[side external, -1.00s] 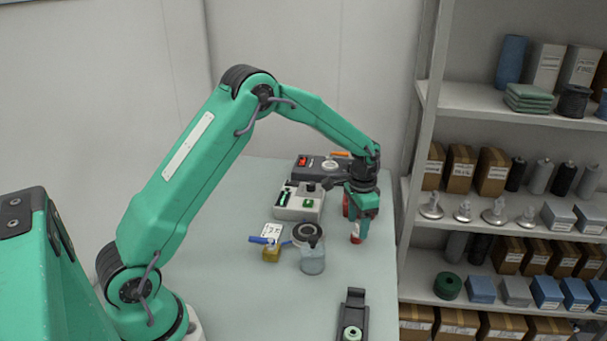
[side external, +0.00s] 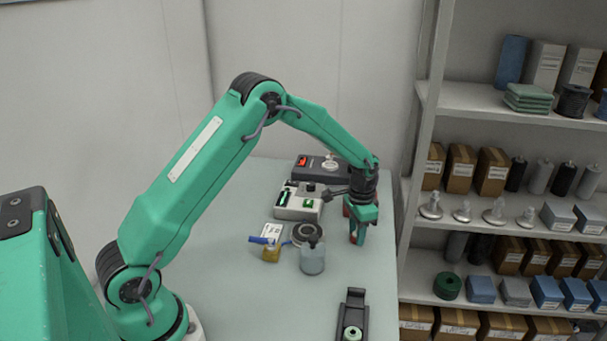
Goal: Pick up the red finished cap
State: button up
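My gripper (side external: 357,239) points down at the right side of the table, low over the tabletop. A small red part, which looks like the red finished cap (side external: 353,238), shows as a sliver at the fingers. The fingers hide most of it. I cannot tell whether they are closed on it or only around it. Another red patch (side external: 346,206) shows just behind my gripper, partly hidden.
A dark device (side external: 318,165) is at the back. A dark holder (side external: 353,315) is in front. Shelves (side external: 500,225) stand close on the right.

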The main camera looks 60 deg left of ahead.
jog(key=shift+c, duration=0.3)
jog(key=shift+r, duration=0.45)
notch_tip(320, 180, up, 3)
jog(key=shift+r, duration=0.15)
jog(key=s+d+r, duration=0.5)
jog(key=d+r, duration=0.1)
jog(key=d, duration=0.4)
jog(key=shift+s+d+r, duration=0.2)
jog(key=shift+r, duration=0.2)
jog(key=s+a+n, duration=0.2)
jog(key=a, duration=0.7)
jog(key=s+a+n, duration=0.2)
jog(key=s+a, duration=0.1)
jog(key=a, duration=0.6)
jog(key=shift+a+f, duration=0.15)
jog(key=shift+a, duration=0.25)
jog(key=shift+f, duration=0.15)
